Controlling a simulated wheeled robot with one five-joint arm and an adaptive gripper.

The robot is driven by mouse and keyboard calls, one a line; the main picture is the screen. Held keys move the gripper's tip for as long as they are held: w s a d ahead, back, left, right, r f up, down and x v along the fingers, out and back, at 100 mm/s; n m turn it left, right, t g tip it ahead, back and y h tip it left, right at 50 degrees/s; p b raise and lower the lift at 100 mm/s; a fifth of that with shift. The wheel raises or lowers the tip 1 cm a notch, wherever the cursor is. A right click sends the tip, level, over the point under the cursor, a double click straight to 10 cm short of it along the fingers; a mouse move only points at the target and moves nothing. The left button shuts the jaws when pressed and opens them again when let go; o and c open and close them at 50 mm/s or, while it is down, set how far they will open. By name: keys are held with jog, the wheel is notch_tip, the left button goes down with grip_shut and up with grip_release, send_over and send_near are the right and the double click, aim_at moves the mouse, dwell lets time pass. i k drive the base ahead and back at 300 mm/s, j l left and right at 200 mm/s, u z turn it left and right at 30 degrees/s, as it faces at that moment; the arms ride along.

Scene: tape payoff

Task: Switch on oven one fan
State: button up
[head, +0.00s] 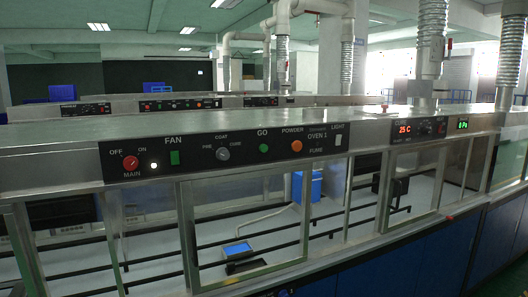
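The oven 1 control panel (225,151) is a black strip along the front of the long metal hood in the head view. I cannot make out my gripper in this view.
The panel also has a green GO button (263,148), an orange POWDER button (297,146) and a white LIGHT switch (338,140). Framed glass windows (245,230) lie below. A display (404,128) reads about 25 C. Similar panels stand on hoods behind.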

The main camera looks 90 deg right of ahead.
aim_at(174, 154)
jog(key=z, duration=3.1)
